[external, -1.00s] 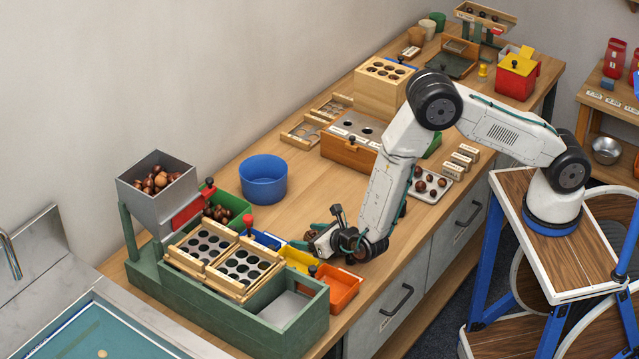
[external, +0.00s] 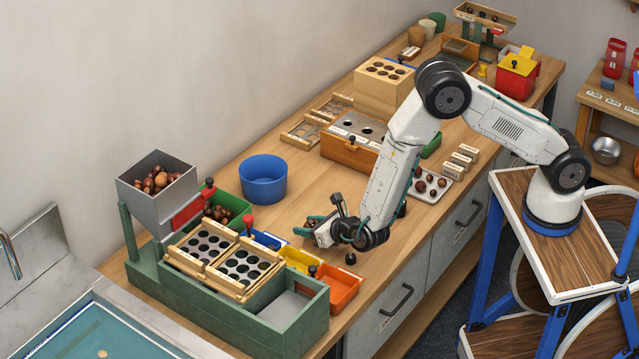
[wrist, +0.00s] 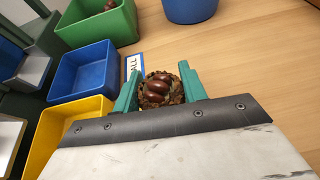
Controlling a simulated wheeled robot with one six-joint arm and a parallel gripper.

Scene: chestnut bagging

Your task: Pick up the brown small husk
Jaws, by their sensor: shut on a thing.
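The brown small husk (wrist: 161,91) shows in the wrist view as a rough brown shell with several glossy chestnuts in it. It sits between the two teal fingers of my gripper (wrist: 160,88), which are shut on it from either side. In the external view my gripper (external: 312,228) is above the bench, just behind the small bins. The husk is largely hidden by the fingers there, and its exact height above the wood is hard to tell.
The yellow bin (external: 302,260), orange bin (external: 345,287) and blue bin (external: 270,239) stand close in front of my gripper. A round blue tub (external: 263,180) stands behind to the left. A black knob (external: 350,258) stands near my wrist.

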